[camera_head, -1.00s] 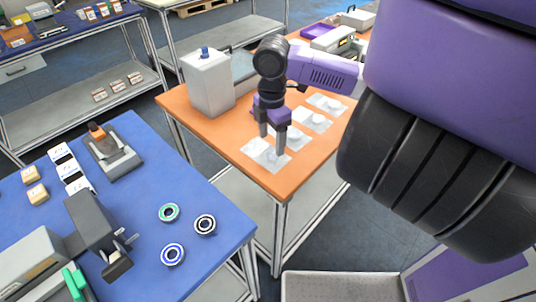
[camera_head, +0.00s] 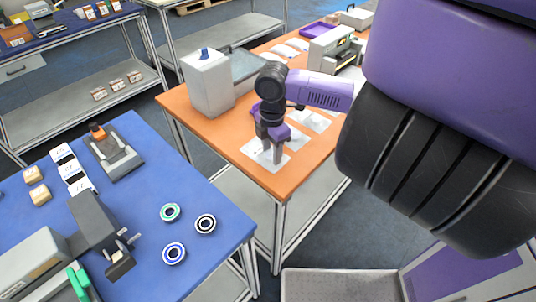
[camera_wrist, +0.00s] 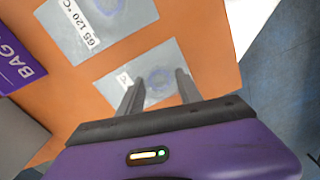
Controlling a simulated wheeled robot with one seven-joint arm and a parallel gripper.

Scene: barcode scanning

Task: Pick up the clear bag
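Several clear bags lie flat in a row on the orange table. The nearest clear bag (camera_head: 258,153) is by the table's front corner, partly hidden by my gripper (camera_head: 272,158). In the wrist view my gripper (camera_wrist: 161,80) is open, its two fingers apart and pointing at this bag (camera_wrist: 152,64), which shows a round, bluish item inside and a partly hidden white label. I cannot tell whether the fingertips touch it. A second clear bag (camera_wrist: 110,15) with a printed "65 120°C" label lies beside it in the wrist view.
The orange table (camera_head: 236,129) also holds a grey-white box machine (camera_head: 206,82) and a purple tray (camera_head: 318,31). A purple sign reading "BAG" (camera_wrist: 18,62) is at left in the wrist view. A blue table (camera_head: 140,215) with rings stands left.

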